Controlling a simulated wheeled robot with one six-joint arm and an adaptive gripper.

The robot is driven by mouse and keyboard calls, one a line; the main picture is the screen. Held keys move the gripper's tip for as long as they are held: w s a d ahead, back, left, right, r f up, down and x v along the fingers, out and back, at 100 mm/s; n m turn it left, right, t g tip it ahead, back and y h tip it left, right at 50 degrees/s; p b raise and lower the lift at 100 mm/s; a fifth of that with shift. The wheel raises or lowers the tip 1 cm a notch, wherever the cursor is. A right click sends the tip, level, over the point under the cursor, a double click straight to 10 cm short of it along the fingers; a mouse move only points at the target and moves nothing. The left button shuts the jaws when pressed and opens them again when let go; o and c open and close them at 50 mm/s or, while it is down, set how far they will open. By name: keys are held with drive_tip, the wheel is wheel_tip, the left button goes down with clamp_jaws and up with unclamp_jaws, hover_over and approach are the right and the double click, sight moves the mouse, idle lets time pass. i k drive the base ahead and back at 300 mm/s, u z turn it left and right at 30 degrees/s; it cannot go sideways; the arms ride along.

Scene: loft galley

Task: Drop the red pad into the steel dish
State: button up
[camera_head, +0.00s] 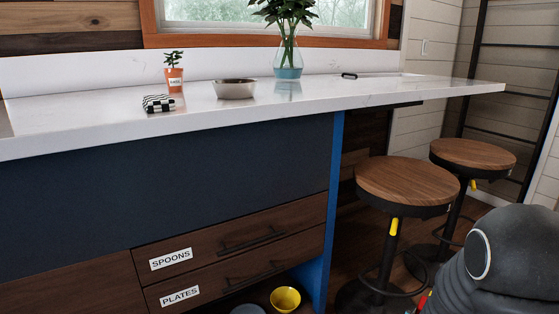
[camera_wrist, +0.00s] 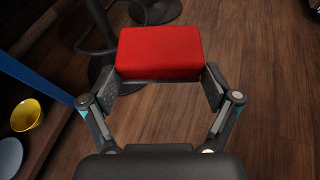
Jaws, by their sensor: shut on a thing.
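The red pad (camera_wrist: 160,52) is a soft-looking red block in the wrist view. My gripper (camera_wrist: 160,85) is shut on it, with one finger against each side, and holds it above the wooden floor. In the head view only a sliver of red shows low at the right, beside my dark arm, and my gripper's fingers cannot be made out there. My gripper is well away from the dish, low and to the right of the counter.
The white counter (camera_head: 150,122) also holds a small potted plant (camera_head: 174,80), a checkered cloth (camera_head: 158,103) and a glass vase (camera_head: 288,58). Two stools (camera_head: 407,182) (camera_head: 472,154) stand at the right. A yellow bowl (camera_head: 286,299) sits on a low shelf, also in the wrist view (camera_wrist: 26,115).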

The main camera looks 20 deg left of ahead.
sight(239, 95)
drive_tip(key=u, duration=1.6)
